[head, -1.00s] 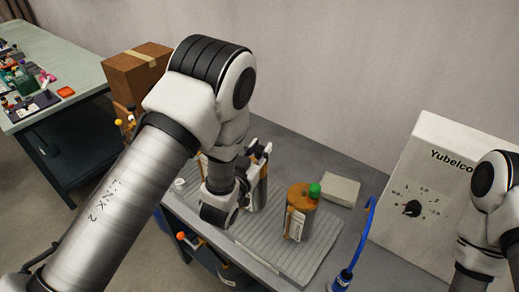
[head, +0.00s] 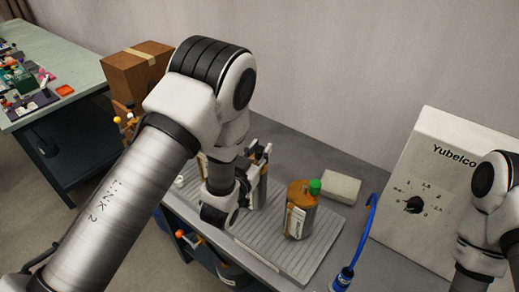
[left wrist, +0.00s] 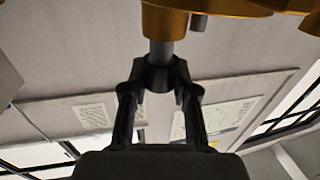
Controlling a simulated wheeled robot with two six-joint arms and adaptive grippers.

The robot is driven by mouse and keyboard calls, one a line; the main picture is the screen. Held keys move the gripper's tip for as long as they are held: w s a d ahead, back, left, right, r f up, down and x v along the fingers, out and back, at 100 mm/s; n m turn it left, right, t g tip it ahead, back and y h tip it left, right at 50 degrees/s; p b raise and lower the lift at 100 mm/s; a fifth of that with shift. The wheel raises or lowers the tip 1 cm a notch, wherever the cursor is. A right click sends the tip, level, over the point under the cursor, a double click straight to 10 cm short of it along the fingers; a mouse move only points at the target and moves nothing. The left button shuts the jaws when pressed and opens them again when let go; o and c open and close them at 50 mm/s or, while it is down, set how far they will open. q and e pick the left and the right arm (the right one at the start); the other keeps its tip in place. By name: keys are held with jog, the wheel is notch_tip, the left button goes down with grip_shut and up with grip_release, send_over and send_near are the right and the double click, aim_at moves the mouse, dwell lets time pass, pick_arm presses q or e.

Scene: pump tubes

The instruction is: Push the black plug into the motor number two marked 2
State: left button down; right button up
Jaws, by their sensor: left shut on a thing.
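My left gripper (head: 262,154) is at an orange motor (head: 263,190) on the grey ribbed mat, which my arm partly hides. In the left wrist view, my left gripper (left wrist: 160,90) is shut on the black plug (left wrist: 160,72). A grey round stub (left wrist: 161,48) rises from the plug to the orange body (left wrist: 165,22) above. I cannot tell how deep the plug sits. Another orange motor with a green cap and white label (head: 301,212) stands to the right. I cannot read a number 2 on either motor. My right gripper is out of view.
The grey ribbed mat (head: 290,258) lies on the bench. A pale block (head: 341,187) is behind the green-capped motor. A blue tube (head: 367,228) and a white dial box (head: 432,155) stand to the right. A side table (head: 75,92) is at far left.

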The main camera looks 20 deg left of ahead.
pick_arm(q)
jog(key=shift+f+b, duration=0.75)
jog(key=shift+f, duration=0.25)
jog(key=c, duration=0.8)
grip_release()
jog(key=shift+a, duration=0.1)
jog(key=s, duration=0.8)
jog(key=shift+a, duration=0.45)
